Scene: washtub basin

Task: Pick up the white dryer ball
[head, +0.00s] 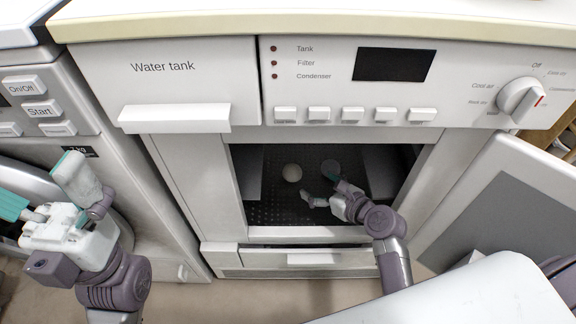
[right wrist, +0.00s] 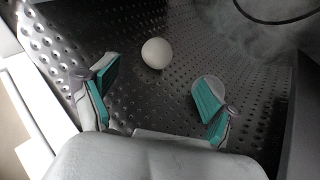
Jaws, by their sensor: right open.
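The white dryer ball (head: 292,173) lies on the dimpled dark floor of the dryer opening, left of my right gripper. In the right wrist view the ball (right wrist: 155,53) lies beyond and between the two fingertips, apart from them. My right gripper (head: 318,190) reaches into the opening and is open and empty; its teal pads also show in the right wrist view (right wrist: 156,92). My left gripper (head: 42,188) is outside, in front of the left machine, with its fingers spread and nothing between them.
The dryer door (head: 510,205) stands open at the right. The opening's front sill (head: 290,232) and side walls bound the space. A closed drawer (head: 315,259) is below.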

